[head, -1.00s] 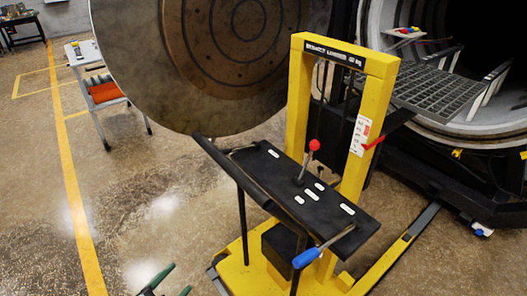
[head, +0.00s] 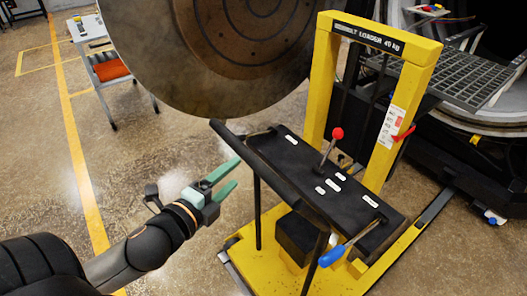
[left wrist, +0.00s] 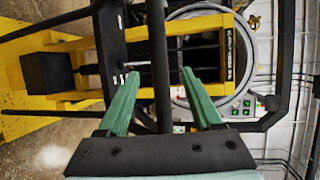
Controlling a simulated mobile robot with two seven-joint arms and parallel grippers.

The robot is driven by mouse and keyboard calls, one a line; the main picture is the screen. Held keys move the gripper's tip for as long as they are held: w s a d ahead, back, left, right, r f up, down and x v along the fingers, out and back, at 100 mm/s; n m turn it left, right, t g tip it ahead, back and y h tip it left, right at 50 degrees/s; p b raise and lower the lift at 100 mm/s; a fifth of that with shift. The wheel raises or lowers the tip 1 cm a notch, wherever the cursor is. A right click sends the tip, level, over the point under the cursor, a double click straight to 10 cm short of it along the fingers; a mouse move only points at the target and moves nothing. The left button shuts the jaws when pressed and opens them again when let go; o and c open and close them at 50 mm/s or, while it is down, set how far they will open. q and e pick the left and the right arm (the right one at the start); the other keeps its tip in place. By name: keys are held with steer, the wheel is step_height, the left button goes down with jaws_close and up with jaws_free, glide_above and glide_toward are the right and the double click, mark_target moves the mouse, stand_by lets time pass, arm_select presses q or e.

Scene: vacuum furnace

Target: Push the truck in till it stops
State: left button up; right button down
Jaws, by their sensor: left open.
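The truck is a yellow loader (head: 327,85) with a tall yellow frame, a black top panel (head: 300,165) and a yellow base. Its black push bar (head: 240,142) runs along the near left edge of the panel. My left gripper (head: 236,171), with green fingers, is open and empty just left of the push bar. In the left wrist view the fingers (left wrist: 160,76) are spread, and a dark bar (left wrist: 158,50) shows between them in the picture. I cannot tell whether they touch it. My right gripper is out of view.
A red-knobbed lever (head: 337,133) and a blue-handled lever (head: 332,256) stand on the loader. The large round furnace door (head: 180,60) hangs behind it. The open furnace with a grate (head: 455,75) is at the right. A small trolley (head: 105,65) stands left.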

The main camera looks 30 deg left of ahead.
mark_target(247, 163)
arm_select(q)
steer(key=w+b, duration=0.2)
steer(key=w+f+b, duration=0.1)
steer(key=w, duration=0.1)
steer(key=shift+w+f+b, duration=0.1)
steer(key=shift+b, duration=0.3)
steer(key=w+f, duration=0.1)
steer(key=w, duration=0.6)
steer(key=shift+w+p, duration=0.25)
steer(key=shift+p, duration=0.2)
jaws_close()
steer(key=shift+f, duration=0.1)
stand_by(0.6)
